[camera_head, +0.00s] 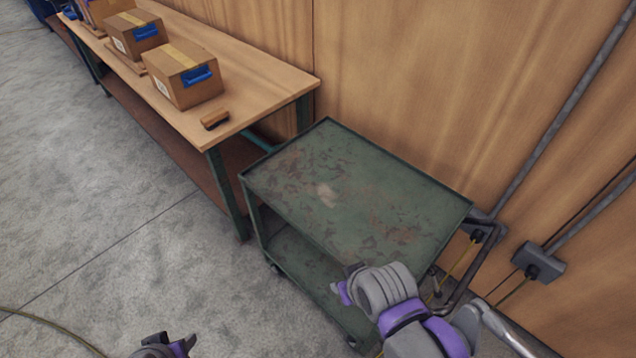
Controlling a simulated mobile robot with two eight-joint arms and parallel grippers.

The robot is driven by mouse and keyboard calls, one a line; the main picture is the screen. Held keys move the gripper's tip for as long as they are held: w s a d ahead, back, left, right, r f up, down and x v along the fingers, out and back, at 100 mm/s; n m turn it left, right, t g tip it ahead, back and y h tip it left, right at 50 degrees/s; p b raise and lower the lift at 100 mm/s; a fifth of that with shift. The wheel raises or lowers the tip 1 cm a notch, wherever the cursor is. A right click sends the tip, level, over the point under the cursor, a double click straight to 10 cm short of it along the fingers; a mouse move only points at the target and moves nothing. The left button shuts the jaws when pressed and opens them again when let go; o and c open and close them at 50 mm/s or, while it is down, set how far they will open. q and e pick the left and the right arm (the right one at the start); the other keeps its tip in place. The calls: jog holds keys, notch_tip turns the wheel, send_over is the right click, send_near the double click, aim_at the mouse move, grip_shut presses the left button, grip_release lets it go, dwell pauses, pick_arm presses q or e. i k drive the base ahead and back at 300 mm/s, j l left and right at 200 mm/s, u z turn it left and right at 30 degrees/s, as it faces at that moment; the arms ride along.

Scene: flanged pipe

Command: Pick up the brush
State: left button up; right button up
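The brush (215,120) is a small brown block with a dark lower side. It lies near the front right corner of the wooden workbench (262,85). My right gripper (343,287) is at the lower middle, in front of the green cart and well apart from the brush; its fingers are too small and turned to read. My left gripper (180,346) shows only in part at the bottom edge, over the floor, far from the brush. Whether it is open or shut cannot be told.
A green metal cart (370,200) with a worn, empty top stands right of the workbench. Cardboard boxes (190,92) with blue handles stand on the bench behind the brush. A wooden wall (440,80) with conduits closes the back. Grey floor (90,200) is open at left, with a cable (50,325).

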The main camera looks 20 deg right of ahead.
aim_at(212, 121)
jog(key=i+j+z, duration=0.2)
jog(key=i, duration=0.25)
jog(key=i+j+z, duration=0.15)
jog(key=i+j, duration=0.25)
jog(key=i+j+z, duration=0.2)
jog(key=i+j, duration=0.15)
jog(key=i+j+z, duration=0.15)
jog(key=i+j, duration=0.2)
jog(key=j, duration=0.2)
jog(key=i+j+z, duration=0.2)
jog(key=i+j, duration=0.15)
jog(key=j, duration=0.15)
jog(key=i+j+z, duration=0.15)
jog(key=j, duration=0.4)
jog(key=i, duration=0.1)
